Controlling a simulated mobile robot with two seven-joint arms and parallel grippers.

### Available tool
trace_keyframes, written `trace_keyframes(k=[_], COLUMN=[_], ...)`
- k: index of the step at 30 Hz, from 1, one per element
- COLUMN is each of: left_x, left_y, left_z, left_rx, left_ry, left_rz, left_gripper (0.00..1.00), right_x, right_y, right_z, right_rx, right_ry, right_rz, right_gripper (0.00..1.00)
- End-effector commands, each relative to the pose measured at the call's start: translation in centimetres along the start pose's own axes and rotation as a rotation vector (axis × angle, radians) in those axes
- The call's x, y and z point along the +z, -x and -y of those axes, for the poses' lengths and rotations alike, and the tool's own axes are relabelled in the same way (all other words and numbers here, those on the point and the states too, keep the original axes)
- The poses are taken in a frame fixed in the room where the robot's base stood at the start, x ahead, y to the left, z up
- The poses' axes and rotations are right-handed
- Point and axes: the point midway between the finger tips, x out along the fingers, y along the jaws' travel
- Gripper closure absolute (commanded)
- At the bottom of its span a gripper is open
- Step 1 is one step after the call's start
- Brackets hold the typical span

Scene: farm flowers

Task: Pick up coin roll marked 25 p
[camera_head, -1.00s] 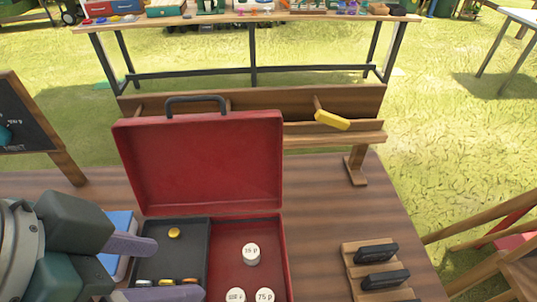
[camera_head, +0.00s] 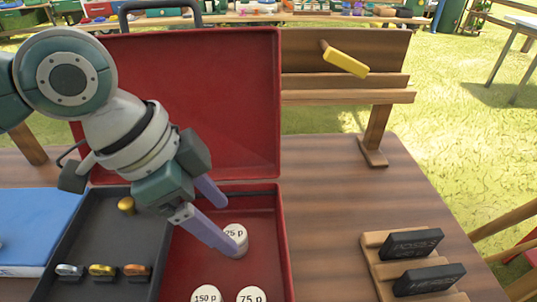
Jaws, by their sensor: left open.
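An open red case (camera_head: 268,110) stands on the wooden table. Its right compartment holds three white coin rolls. The rear roll (camera_head: 236,231) has a partly covered label that looks like 25 p, its first digit unclear. The front rolls read 150 p (camera_head: 206,297) and 75 p (camera_head: 251,296). My left gripper (camera_head: 232,225) is open and points down into the compartment at the rear roll. Its near finger overlaps the roll in the picture. I cannot tell whether they touch. My right gripper is not in view.
The case's dark left tray (camera_head: 88,229) holds a gold piece (camera_head: 126,205) and several small coloured pieces. A blue book (camera_head: 35,225) lies left. A wooden rack (camera_head: 373,265) with black blocks stands right. The table between case and rack is clear.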

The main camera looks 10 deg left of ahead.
Motion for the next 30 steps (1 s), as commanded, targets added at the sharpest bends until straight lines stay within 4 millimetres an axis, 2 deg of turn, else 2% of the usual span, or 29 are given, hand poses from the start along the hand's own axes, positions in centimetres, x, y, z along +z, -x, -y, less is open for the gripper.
trace_keyframes(k=[7, 10, 17, 30], left_x=[0.2, 0.2, 0.2, 0.2], left_y=[-4.0, -4.6, -4.6, -4.6], left_z=[-0.6, -0.6, -0.6, -0.6], left_rx=[0.002, 0.000, 0.000, 0.000], left_ry=[0.001, 0.000, -0.002, -0.001], left_rz=[0.001, 0.001, 0.000, 0.000], left_gripper=[0.23, 0.23, 0.23, 0.72], right_x=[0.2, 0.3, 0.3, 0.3], right_y=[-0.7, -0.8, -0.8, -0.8], right_z=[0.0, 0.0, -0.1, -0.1], right_rx=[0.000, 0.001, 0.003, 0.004], right_ry=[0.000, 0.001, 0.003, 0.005], right_rz=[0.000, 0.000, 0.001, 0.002], right_gripper=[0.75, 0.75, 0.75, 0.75])
